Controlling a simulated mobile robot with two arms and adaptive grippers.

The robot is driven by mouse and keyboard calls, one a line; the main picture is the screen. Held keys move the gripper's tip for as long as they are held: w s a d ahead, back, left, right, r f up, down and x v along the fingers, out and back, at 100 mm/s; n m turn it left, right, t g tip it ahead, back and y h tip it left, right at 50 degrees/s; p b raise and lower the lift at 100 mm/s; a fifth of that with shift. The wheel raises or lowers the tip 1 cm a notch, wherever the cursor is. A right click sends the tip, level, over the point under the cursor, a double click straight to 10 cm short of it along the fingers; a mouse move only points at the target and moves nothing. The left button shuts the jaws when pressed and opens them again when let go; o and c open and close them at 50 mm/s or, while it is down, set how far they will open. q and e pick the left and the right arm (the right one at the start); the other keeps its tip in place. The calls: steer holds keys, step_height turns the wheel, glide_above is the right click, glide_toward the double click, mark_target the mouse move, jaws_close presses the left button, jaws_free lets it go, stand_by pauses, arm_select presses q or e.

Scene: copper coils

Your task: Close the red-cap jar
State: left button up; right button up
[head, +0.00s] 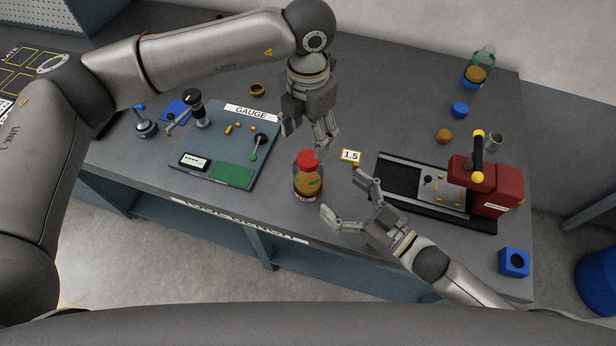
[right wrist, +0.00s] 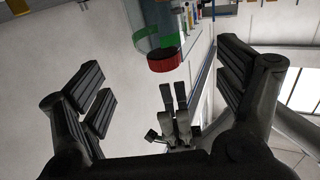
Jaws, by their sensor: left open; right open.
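The red-cap jar (head: 308,184) stands upright near the table's front edge in the head view, with copper-brown contents and a green mark. Its red cap (head: 308,158) sits over the mouth; I cannot tell whether it is tight. The jar's cap end also shows in the right wrist view (right wrist: 165,60). My left gripper (head: 304,141) is open and empty, pointing down just above and behind the cap. My right gripper (head: 342,194) is open and empty to the right of the jar, its fingers facing the jar and apart from it.
A gauge board (head: 218,170) lies left of the jar. A second jar with a blue cap (head: 474,80) is at the back right. A blue block (head: 513,262) sits at the right front.

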mark_target(308, 168)
steer(key=x, duration=1)
steer(key=shift+w+a, duration=0.15)
steer(key=shift+c, duration=0.4)
jaws_close()
arm_select(q)
steer(key=n, duration=0.4)
steer(key=shift+n, duration=0.4)
steer(key=n, duration=0.4)
steer(key=shift+r+n, duration=0.15)
steer(key=shift+n, duration=0.25)
steer(key=n, duration=0.4)
steer(key=shift+n, duration=0.4)
steer(key=n, duration=0.3)
steer(key=shift+r+n, duration=0.1)
steer(key=shift+n, duration=0.2)
